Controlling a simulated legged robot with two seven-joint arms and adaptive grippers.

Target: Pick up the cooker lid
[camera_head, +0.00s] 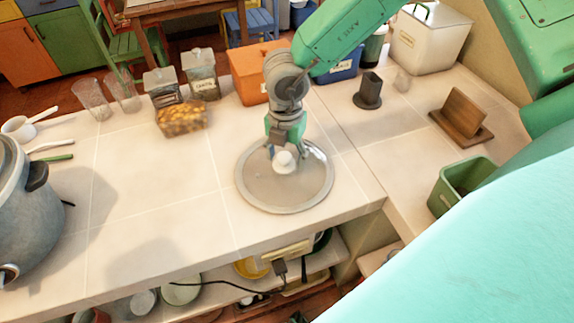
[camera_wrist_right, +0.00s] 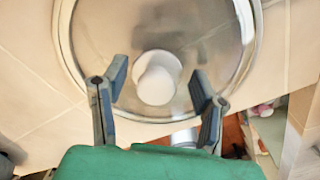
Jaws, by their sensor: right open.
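The cooker lid (camera_head: 262,190) is a round, shiny lid with a pale knob (camera_head: 284,161), lying flat on the tiled counter. The lid also shows in the right wrist view (camera_wrist_right: 95,50), with the white knob (camera_wrist_right: 157,78) at its centre. My right gripper (camera_head: 284,150) is above the lid at the knob. In the right wrist view its two fingers (camera_wrist_right: 158,82) are open, one on either side of the knob, with gaps between them and it. My left gripper is not in view.
A grey cooker (camera_head: 28,215) stands at the left edge. An orange box (camera_head: 252,80), jars (camera_head: 202,80) and a brown-yellow block (camera_head: 181,118) sit at the back. A green bin (camera_head: 448,190) and wooden stand (camera_head: 461,118) are to the right. The counter left of the lid is clear.

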